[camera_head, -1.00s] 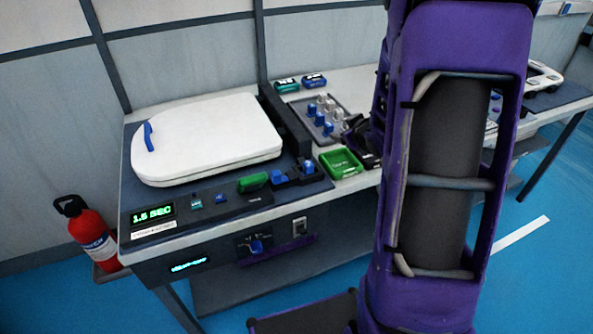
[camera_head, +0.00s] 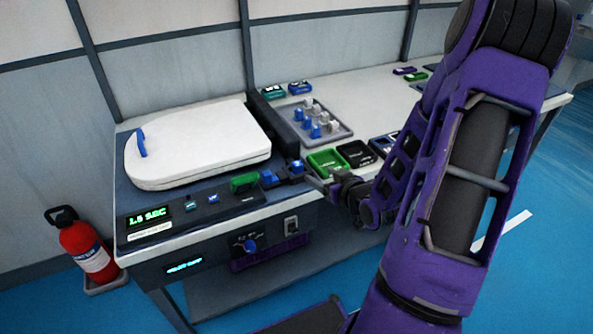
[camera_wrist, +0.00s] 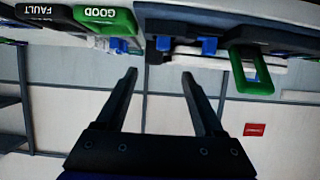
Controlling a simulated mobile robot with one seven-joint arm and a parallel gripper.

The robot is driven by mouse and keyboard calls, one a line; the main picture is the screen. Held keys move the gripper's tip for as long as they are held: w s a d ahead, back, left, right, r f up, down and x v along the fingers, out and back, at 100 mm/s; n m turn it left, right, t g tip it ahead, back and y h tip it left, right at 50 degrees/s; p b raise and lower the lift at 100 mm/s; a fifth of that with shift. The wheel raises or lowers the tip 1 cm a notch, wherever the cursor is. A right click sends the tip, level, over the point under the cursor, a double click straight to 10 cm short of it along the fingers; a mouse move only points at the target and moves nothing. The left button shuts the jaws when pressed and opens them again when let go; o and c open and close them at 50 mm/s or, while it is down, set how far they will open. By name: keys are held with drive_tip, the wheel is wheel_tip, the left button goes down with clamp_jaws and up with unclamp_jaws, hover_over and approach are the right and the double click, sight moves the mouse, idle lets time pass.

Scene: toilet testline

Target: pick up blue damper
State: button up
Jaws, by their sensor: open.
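Blue dampers (camera_head: 315,131) stand beside grey ones in a tray (camera_head: 342,136) behind the green bin in the head view. Two more blue pieces, one left (camera_head: 269,178) and one right (camera_head: 297,167), sit at the test station's right front corner. My gripper (camera_head: 318,180) is just right of these two and in front of the green bin. In the wrist view my gripper (camera_wrist: 158,78) is open, with nothing between its fingers. Blue parts (camera_wrist: 164,43) show beyond the fingertips there; I cannot tell which are dampers.
The green GOOD bin (camera_head: 321,165) and black FAULT bin (camera_head: 357,154) lie close to my gripper. A white toilet seat lid (camera_head: 200,145) and green handle (camera_head: 244,183) are on the station. A fire extinguisher (camera_head: 85,250) stands at left.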

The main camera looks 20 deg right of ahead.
approach(298, 164)
drive_tip(key=x, duration=0.3)
drive_tip(key=shift+w+d, duration=0.3)
drive_tip(key=shift+w, duration=0.1)
drive_tip(key=x, duration=0.4)
drive_tip(key=shift+a+f, duration=0.2)
drive_tip(key=shift+a, duration=0.15)
drive_tip(key=shift+w+f, duration=0.15)
drive_tip(key=shift+w, duration=0.35)
clamp_jaws()
